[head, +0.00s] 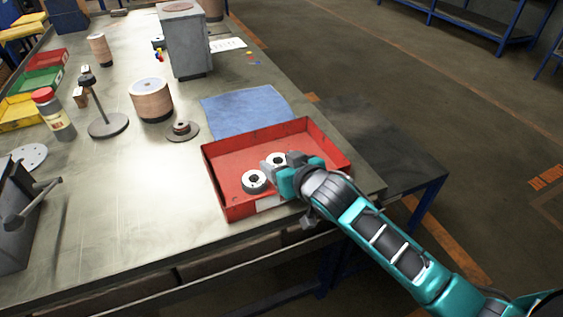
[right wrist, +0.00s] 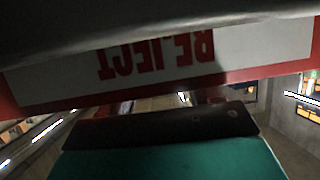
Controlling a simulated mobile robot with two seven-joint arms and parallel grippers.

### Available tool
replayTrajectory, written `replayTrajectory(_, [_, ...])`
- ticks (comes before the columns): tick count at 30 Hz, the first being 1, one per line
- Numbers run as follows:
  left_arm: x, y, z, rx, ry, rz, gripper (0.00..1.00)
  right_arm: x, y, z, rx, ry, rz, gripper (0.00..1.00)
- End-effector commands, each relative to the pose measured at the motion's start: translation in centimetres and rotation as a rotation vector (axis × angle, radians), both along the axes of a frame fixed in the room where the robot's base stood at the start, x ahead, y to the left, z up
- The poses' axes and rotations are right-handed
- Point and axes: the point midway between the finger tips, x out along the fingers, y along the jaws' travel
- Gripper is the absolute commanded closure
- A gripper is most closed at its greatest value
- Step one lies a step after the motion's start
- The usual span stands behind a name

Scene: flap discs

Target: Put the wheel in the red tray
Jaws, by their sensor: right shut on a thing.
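The red tray (head: 228,163) lies near the right edge of the table. A pale round wheel with a dark centre hole (head: 277,159) is between the fingers of my right gripper (head: 281,166), inside the tray's outline. The gripper is shut on it and partly hides it. A second similar pale wheel (head: 254,182) is in the tray just to the left of the gripper. I cannot tell whether the held wheel touches the tray floor. The right wrist view shows the tray's white label (right wrist: 160,62) with upside-down red lettering reading REJECT. My left gripper is not in view.
A blue cloth (head: 246,109) lies behind the tray. A dark disc with a raised hub (head: 182,131), a copper-coloured cylinder (head: 151,102) and a round-based stand (head: 108,125) are to its left. Green (head: 36,80) and yellow (head: 20,112) bins line the left.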

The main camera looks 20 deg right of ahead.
Motion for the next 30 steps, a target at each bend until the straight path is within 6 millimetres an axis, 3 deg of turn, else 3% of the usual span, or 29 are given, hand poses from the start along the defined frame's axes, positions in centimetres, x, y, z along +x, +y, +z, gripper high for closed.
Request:
replayTrajectory(11, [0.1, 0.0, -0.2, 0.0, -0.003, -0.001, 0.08, 0.0, 0.0, -1.1, 0.0, 0.002, -0.001, 0.72])
replayTrajectory(12, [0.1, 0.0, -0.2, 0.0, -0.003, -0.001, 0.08, -0.1, 0.0, -1.2, 0.0, 0.005, -0.001, 0.37])
replayTrajectory(18, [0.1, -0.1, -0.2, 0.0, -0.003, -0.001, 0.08, -0.1, 0.0, -1.4, -0.001, 0.01, -0.001, 0.18])
replayTrajectory(20, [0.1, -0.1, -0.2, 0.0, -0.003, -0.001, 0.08, -0.1, 0.0, -1.4, -0.001, 0.011, -0.001, 0.12])
replayTrajectory(30, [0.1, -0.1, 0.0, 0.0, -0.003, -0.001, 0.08, -0.2, 0.0, -0.9, -0.001, 0.015, 0.0, 0.12])
